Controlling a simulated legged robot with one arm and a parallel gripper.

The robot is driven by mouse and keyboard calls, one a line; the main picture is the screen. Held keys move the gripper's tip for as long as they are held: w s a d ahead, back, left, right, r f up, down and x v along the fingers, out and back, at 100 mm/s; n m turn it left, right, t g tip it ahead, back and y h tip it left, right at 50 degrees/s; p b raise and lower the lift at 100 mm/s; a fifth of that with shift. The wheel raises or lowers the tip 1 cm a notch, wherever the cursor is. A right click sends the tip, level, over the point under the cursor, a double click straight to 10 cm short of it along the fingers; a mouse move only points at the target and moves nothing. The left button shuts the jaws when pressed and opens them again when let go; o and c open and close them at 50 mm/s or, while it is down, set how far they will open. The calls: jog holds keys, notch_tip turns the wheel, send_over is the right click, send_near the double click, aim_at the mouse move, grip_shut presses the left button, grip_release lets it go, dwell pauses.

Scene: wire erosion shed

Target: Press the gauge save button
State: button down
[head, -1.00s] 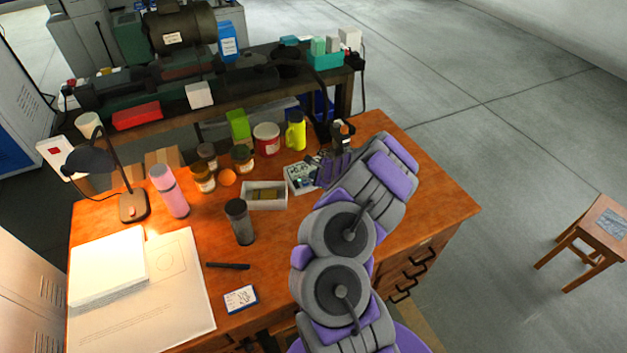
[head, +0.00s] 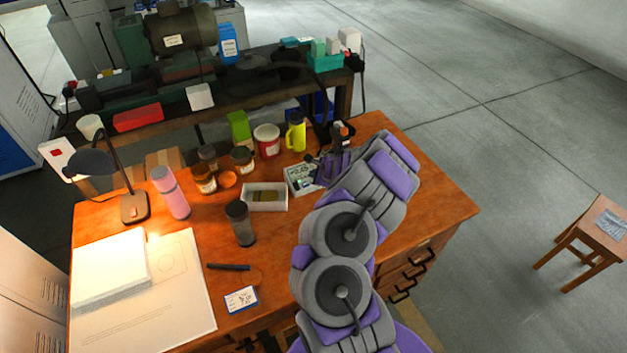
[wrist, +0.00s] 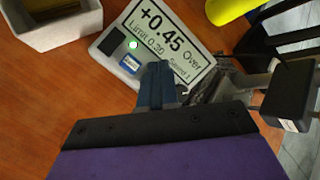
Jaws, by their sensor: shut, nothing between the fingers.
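The gauge (wrist: 158,40) is a pale box on the orange wooden desk. Its display reads +0.45, Over, Limit 0.30, with smaller text below. A lit green round light (wrist: 133,45) and a small blue labelled button (wrist: 131,63) sit on its left part. My gripper (wrist: 155,72) is shut and empty, its fingertips just right of the blue button and over the gauge's lower edge. I cannot tell whether they touch it. In the head view the gauge (head: 301,179) is partly hidden by my gripper (head: 322,174).
A white open tray (head: 264,197) lies left of the gauge. A yellow bottle (head: 296,133), red-and-white tin (head: 267,141) and several jars stand behind it. A dark stand (wrist: 290,95) is close to the right of my gripper. The desk's right part is clear.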

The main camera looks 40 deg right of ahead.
notch_tip(320, 180, up, 5)
jog(key=p, duration=0.4)
dwell(0.3)
dwell(0.6)
